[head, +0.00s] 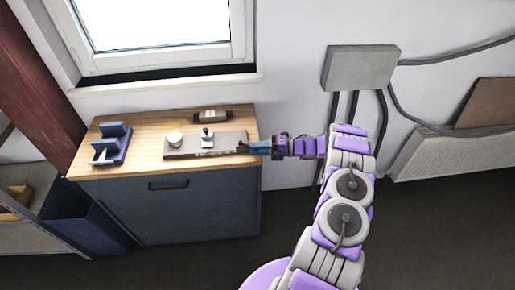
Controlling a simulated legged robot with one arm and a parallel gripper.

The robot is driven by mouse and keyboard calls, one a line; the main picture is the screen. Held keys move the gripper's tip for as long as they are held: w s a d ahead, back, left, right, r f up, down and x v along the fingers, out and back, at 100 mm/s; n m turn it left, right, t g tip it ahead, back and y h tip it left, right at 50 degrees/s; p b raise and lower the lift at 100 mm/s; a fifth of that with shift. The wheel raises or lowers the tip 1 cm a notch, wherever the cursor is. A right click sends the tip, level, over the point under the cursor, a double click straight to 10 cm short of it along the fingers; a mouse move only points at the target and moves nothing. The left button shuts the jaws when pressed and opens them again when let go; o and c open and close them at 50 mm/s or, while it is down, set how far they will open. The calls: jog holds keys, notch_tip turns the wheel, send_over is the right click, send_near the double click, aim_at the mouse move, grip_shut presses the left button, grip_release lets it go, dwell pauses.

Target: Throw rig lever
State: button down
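A flat grey rig plate (180,153) lies on the wooden top of a blue cabinet. A small light upright fitting with a dark knob (207,136) stands near the plate's middle; it looks like the lever, but it is too small to be sure. A pale round disc (175,139) sits to its left on the plate. My gripper (243,148) reaches in from the right and is at the plate's right end, to the right of the knobbed fitting and apart from it. Its fingers are too small to tell whether they are open or shut.
A blue holder (112,142) stands at the left of the wooden top (140,122). A dark object (211,116) lies behind the plate. The cabinet (195,208) has a dark handle. A window is above; a grey wall box (360,67) with cables is at the right.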

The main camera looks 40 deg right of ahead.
jog(key=c, duration=1.2)
grip_release()
jog(key=shift+f, duration=0.25)
jog(key=shift+o, duration=0.9)
jog(key=shift+r, duration=0.1)
jog(key=p+v, duration=0.2)
jog(key=v, duration=1.5)
jog(key=shift+d+p, duration=0.25)
jog(key=shift+p, duration=0.05)
